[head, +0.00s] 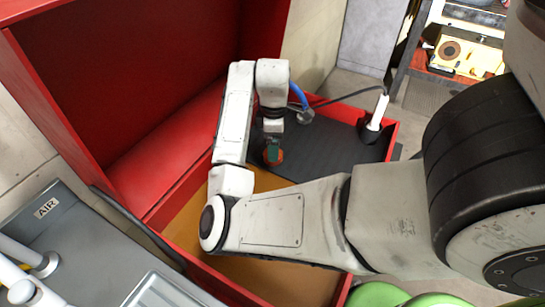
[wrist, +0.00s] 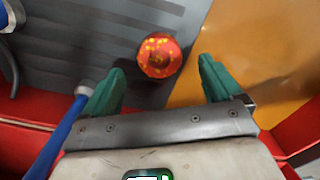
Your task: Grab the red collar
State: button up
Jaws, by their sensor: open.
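The red collar (wrist: 159,55) is a small round piece with orange-yellow speckles in the wrist view. It is on the dark grey ribbed mat (wrist: 80,35), close to the mat's edge with an orange-brown surface. My gripper (wrist: 160,68) is open, its two green fingers spread to the left and right of the collar in the picture. Nothing is held, and the height gap to the collar is hard to judge. In the head view my gripper (head: 272,150) points down over the black mat (head: 335,145), with a bit of red at the green fingertips.
A red-walled bin (head: 185,185) surrounds the work area, with a tall red back panel at left. A white upright cylinder (head: 377,112) with a cable stands at the mat's right end. A blue hose (wrist: 55,140) runs beside my gripper. A grey "AIR" unit (head: 50,220) is at lower left.

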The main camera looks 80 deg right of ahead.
notch_tip(320, 180, down, 4)
jog(key=shift+w+f, duration=0.1)
jog(key=c, duration=1.4)
